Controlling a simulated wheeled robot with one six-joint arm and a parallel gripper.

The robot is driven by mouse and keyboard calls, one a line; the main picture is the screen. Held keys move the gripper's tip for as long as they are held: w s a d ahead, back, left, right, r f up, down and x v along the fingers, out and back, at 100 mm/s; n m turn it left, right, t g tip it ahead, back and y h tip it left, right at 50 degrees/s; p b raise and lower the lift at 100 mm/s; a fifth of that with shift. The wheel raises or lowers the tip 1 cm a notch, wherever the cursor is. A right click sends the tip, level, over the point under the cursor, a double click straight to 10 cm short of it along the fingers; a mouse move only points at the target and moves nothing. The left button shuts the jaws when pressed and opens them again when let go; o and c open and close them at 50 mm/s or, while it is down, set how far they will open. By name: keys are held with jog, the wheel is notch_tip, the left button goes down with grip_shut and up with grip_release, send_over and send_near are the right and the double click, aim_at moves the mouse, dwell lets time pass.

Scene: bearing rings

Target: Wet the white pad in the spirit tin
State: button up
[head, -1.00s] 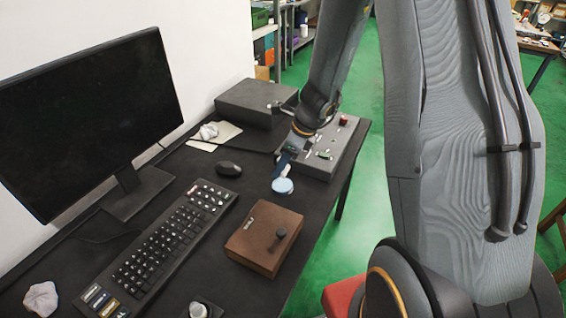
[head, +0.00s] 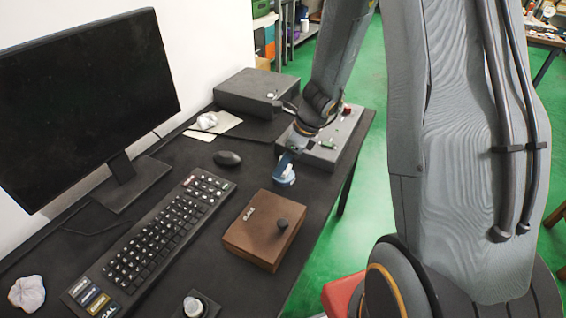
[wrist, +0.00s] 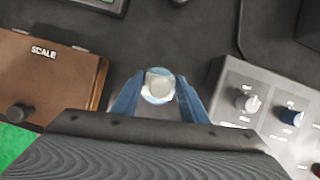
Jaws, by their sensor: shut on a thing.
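The spirit tin (head: 286,181), small, round and pale blue, stands on the dark desk in front of the grey control box. My gripper (head: 287,164) is right over it, pointing down, with its blue fingers shut on the white pad. In the wrist view, the white pad (wrist: 160,82) shows between the two fingertips, over the tin's round blue-rimmed top (wrist: 151,98). The pad covers much of the tin's opening. I cannot tell how deep the pad sits or whether it touches the liquid.
The grey control box (head: 338,146) with knobs stands just behind the tin. A brown wooden box (head: 252,231) marked SCALE sits in front. A mouse (head: 228,158), keyboard (head: 150,238) and monitor (head: 85,100) are left. The desk's right edge is close.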

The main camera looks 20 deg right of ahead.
jog(key=shift+f+b, duration=0.45)
jog(key=shift+f, duration=0.15)
dwell(1.6)
jog(key=shift+r, duration=0.15)
notch_tip(320, 180, up, 7)
jog(key=p, duration=0.7)
jog(key=shift+p, duration=0.4)
dwell(0.4)
